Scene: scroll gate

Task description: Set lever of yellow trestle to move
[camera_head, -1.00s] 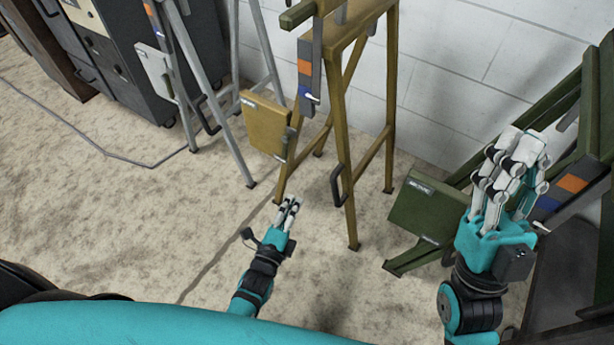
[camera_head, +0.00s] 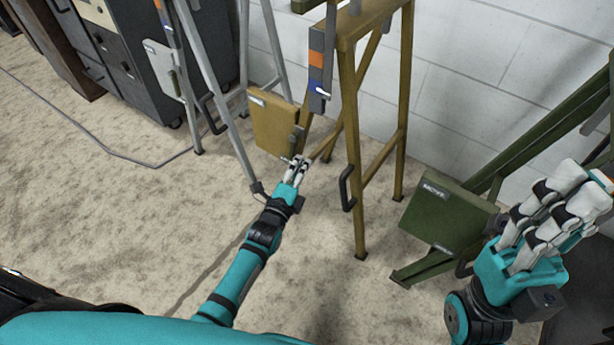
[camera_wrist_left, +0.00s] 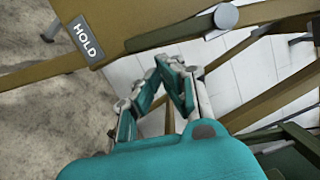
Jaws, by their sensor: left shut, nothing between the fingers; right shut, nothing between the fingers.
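The yellow trestle (camera_head: 347,85) stands before the white wall. A grey strip with orange and blue patches (camera_head: 317,65) hangs on it, and a small white-tipped lever (camera_head: 323,92) juts from the strip's lower part. A yellow box (camera_head: 272,125) hangs at its left. My left gripper (camera_head: 299,164) is shut and empty, just below the box's lower right and lower than the lever. In the left wrist view, its fingers (camera_wrist_left: 172,65) are near a yellow-brown part with a "HOLD" label (camera_wrist_left: 86,40) and a round grey knob (camera_wrist_left: 225,16). My right gripper (camera_head: 572,200) is shut and empty at the right.
A grey trestle (camera_head: 213,95) with a pale box stands left of the yellow one. A green trestle with a green box (camera_head: 440,215) stands at the right, close to my right gripper. Dark cabinets (camera_head: 135,60) stand at the back left.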

